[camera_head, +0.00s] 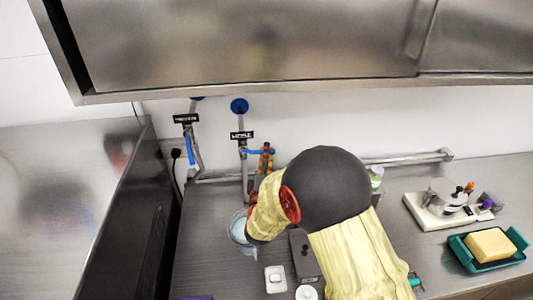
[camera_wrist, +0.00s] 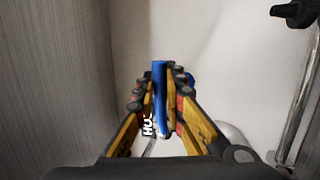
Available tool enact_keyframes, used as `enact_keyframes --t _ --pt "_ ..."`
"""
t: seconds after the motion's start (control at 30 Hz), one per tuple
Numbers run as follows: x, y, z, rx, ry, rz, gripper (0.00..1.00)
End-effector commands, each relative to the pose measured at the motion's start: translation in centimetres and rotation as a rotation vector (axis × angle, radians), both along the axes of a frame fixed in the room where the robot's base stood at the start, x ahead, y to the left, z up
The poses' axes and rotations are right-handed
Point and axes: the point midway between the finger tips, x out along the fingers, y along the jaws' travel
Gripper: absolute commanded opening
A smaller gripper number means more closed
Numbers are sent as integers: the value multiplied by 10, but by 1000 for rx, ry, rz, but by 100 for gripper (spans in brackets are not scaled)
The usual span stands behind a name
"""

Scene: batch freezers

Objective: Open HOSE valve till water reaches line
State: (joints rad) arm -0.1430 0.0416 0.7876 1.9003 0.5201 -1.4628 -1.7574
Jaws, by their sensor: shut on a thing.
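The HOSE label (camera_head: 241,135) hangs on a pipe on the back wall, with the blue valve lever (camera_head: 257,151) just below it. My gripper (camera_head: 266,157) is at the lever's right end, partly hidden behind my arm. In the wrist view, my gripper (camera_wrist: 162,78) is shut on the blue lever (camera_wrist: 159,95), which lies between the two fingers. A clear round container (camera_head: 238,228) stands on the counter below the pipe, partly covered by my arm. It looks pale inside; its water level and line cannot be made out.
A second labelled pipe with a blue lever (camera_head: 190,152) is to the left. A steel cabinet (camera_head: 250,45) overhangs the wall. A small scale (camera_head: 276,278), a white device (camera_head: 440,208) and a green tray (camera_head: 468,259) with a yellow block (camera_head: 490,244) are on the counter.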

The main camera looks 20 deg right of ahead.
Motion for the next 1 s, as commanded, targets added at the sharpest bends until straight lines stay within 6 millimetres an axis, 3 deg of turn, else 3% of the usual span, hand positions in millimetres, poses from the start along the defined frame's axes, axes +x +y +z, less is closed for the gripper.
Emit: enact_keyframes --t 0.27,0.3,0.6,1.0 --pt "0 1 1 -2 0 2 0" --pt "0 1 1 -2 0 2 13" --pt "0 0 1 -1 -1 1 30" --pt "-5 3 -1 0 0 2 30"
